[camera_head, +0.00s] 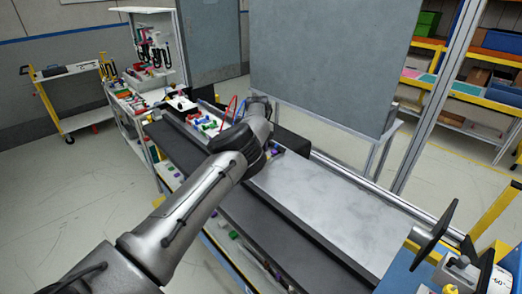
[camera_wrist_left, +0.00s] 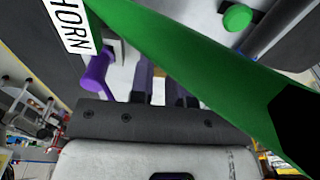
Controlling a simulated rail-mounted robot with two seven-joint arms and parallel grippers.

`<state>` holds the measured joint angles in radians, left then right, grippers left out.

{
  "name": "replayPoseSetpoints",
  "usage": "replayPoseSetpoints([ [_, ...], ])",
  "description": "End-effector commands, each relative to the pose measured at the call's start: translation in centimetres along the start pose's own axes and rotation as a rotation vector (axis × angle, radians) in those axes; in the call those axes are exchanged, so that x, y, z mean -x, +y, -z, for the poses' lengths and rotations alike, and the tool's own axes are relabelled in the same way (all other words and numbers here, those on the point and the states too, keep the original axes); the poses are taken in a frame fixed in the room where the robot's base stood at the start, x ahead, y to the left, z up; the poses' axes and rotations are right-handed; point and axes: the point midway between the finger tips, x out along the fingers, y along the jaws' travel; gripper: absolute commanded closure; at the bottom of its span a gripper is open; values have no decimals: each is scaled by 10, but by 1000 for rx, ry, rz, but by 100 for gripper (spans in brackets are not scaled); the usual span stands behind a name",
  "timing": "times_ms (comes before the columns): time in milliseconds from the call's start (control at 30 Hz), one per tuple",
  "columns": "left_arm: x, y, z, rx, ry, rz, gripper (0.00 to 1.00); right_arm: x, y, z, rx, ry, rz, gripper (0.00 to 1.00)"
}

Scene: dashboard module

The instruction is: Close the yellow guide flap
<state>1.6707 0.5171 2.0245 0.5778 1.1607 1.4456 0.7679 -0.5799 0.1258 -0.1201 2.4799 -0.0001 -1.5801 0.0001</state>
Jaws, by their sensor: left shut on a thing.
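A slanted yellow bar (camera_head: 492,212) stands up at the right edge of the head view, beside a blue panel (camera_head: 405,268). It may be the yellow guide flap, but I cannot tell for sure. My left arm reaches to the far left end of the module, well away from it, and hides its own gripper in the head view. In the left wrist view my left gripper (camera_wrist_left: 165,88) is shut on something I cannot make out. A green band (camera_wrist_left: 200,72) crosses close to the camera, and a purple lever (camera_wrist_left: 97,72) is to the left. My right gripper is not in view.
A bare grey worktop (camera_head: 330,210) runs between the arm and the blue panel. A large grey board (camera_head: 325,65) stands behind it. A black upright plate (camera_head: 435,232) is by the blue panel. The wrist view shows a HORN label (camera_wrist_left: 76,35) and a green button (camera_wrist_left: 237,17).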

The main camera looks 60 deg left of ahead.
Motion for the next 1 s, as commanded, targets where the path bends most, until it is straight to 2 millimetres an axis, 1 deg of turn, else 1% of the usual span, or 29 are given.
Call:
replayPoseSetpoints([
  [400, -2, 0, 0, 1, 7, 0, 100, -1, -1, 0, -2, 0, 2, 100],
  [433, -2, 0, 0, 1, 6, 0, 81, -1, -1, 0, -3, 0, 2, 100],
  [667, -1, 0, 0, 1, 6, 0, 59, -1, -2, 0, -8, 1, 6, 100],
  [700, -1, 0, 0, 1, 6, 0, 57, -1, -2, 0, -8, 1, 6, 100],
  [900, -1, 0, 0, 0, 6, 0, 57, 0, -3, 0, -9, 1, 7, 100],
  [1000, 4, 0, 0, 0, 6, 0, 57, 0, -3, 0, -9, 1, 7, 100],
])
